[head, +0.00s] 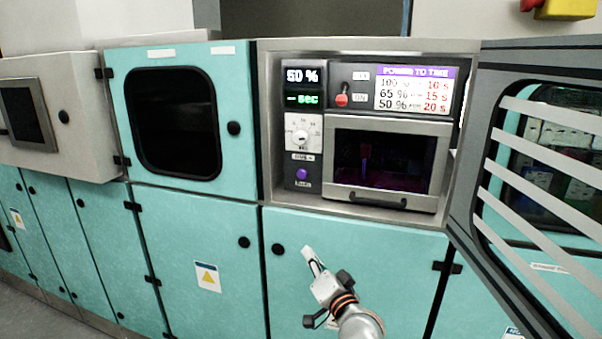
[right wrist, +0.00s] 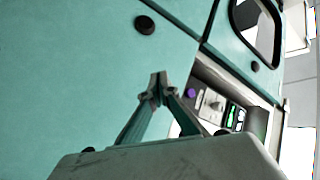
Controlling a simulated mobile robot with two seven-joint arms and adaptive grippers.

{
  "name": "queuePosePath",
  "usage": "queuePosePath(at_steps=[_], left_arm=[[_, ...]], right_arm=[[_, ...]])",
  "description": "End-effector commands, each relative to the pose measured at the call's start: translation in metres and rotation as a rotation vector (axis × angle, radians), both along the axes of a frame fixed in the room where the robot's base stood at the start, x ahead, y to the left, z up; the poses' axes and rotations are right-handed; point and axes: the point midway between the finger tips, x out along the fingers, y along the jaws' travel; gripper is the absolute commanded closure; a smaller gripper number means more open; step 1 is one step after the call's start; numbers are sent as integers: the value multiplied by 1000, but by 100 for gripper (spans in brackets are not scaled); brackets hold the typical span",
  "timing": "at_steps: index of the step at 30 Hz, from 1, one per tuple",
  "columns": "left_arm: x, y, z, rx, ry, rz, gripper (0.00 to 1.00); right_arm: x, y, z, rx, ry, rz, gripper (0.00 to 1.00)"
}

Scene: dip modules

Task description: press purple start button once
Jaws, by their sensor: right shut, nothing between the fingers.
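The purple start button (head: 302,173) is on the dark control panel at the left of the oven bay, below a dial. It also shows in the right wrist view as a small purple spot (right wrist: 191,93), just right of my fingertips in the picture. My right gripper (head: 308,252) is below the panel, in front of the lower teal cabinet doors, and apart from the button. Its fingers are shut and empty; in the right wrist view the fingertips (right wrist: 158,86) meet. My left gripper is not in view.
The panel has a dial (head: 302,132), a "50 %" display (head: 303,76) and a red switch (head: 342,98). The oven door (head: 385,198) is shut. A striped bay door (head: 540,200) stands open at the right. A sign (head: 415,90) lists power and times.

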Motion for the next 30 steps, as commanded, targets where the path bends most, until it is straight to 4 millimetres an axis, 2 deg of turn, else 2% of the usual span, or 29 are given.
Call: queuePosePath(at_steps=[1, 6, 12, 18, 30], left_arm=[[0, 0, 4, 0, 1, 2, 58], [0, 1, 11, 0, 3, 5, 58], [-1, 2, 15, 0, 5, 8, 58], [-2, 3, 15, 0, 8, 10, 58], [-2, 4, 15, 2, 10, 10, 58]], right_arm=[[9, 8, 23, 32, -13, 8, 100], [34, 28, 83, 136, -40, 37, 100], [51, 46, 135, 222, -58, 67, 100], [57, 53, 156, 258, -64, 81, 100], [57, 54, 158, 261, -66, 81, 100]])
